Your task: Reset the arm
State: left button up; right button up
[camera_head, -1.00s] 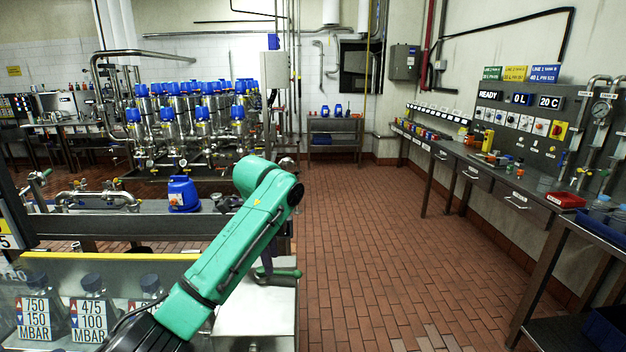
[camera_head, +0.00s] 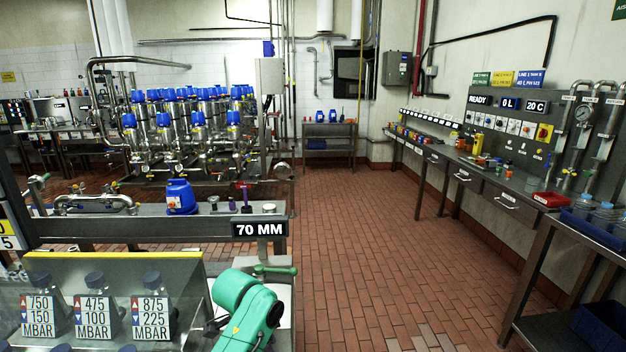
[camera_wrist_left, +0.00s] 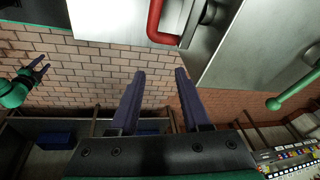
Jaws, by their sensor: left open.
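My left gripper (camera_wrist_left: 160,72) is open in the left wrist view, with its two dark fingers apart and nothing between them.
A panel with bottles and MBAR labels (camera_head: 93,318) stands front left. A valve matrix (camera_head: 185,130) is behind. The tiled floor (camera_head: 370,250) is clear in the middle.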

pick_arm(q)
jog(key=s+a+f+n, duration=0.1)
jog(key=s+f+n, duration=0.1)
jog(key=s, duration=0.1)
jog(key=s+a+f+n, duration=0.2)
jog(key=s, duration=0.1)
jog(key=s+a+f+n, duration=0.2)
jog(key=s+f, duration=0.1)
jog(key=s, duration=0.1)
jog(key=shift+t, duration=0.3)
jog(key=s+a+f+n+y, duration=0.1)
jog(key=s+a+n+y, duration=0.1)
jog(key=s+a+n, duration=0.65)
jog(key=s+f+m, duration=0.1)
jog(key=s+f, duration=0.2)
jog(key=f, duration=0.8)
jog(key=s+f+m, duration=0.2)
jog(key=f, duration=0.8)
jog(key=s+a+f+g, duration=0.2)
jog(key=s+a+f, duration=0.1)
jog(key=s+f, duration=1.3)
jog(key=shift+s+a, duration=0.2)
jog(key=shift+s, duration=0.55)
